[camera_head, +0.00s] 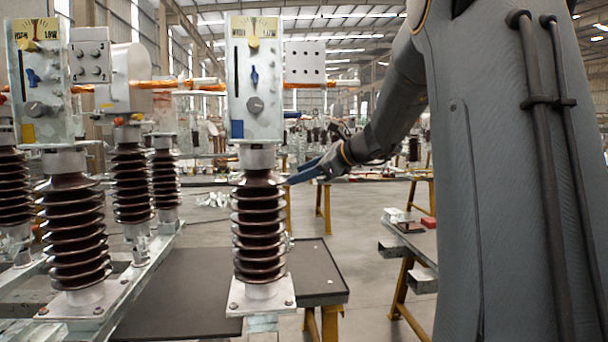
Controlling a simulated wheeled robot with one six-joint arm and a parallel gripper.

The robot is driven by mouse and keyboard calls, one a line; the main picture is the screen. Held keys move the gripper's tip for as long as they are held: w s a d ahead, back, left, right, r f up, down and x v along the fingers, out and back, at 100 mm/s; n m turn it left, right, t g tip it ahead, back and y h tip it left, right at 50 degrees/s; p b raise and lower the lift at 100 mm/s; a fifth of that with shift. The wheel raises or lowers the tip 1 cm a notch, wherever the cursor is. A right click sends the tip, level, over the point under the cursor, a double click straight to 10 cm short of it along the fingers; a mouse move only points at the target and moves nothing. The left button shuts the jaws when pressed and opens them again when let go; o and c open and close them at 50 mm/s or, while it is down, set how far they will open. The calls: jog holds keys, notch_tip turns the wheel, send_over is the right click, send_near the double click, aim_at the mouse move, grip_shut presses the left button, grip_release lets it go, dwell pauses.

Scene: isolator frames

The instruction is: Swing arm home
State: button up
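My gripper (302,174), with blue fingers, hangs at the end of my dark grey arm (392,108). The arm comes down from the upper right, and the gripper points left. The fingertips appear just right of the middle brown ribbed insulator (259,228), near its top; I cannot tell whether they touch it or are at another depth. The fingers are small and seen from the side, so their opening is unclear. No held object is visible. A white box (256,78) with a HIGH/LOW dial, a blue knob and a grey knob stands on that insulator.
Another dial box (42,80) stands on a left insulator (75,232), with more insulators behind. A copper bar (180,84) runs between the boxes. A dark tabletop (190,290) lies below. At right, a bench on yellow legs (400,290) carries small parts. Open floor shows between.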

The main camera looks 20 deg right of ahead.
dwell(0.3)
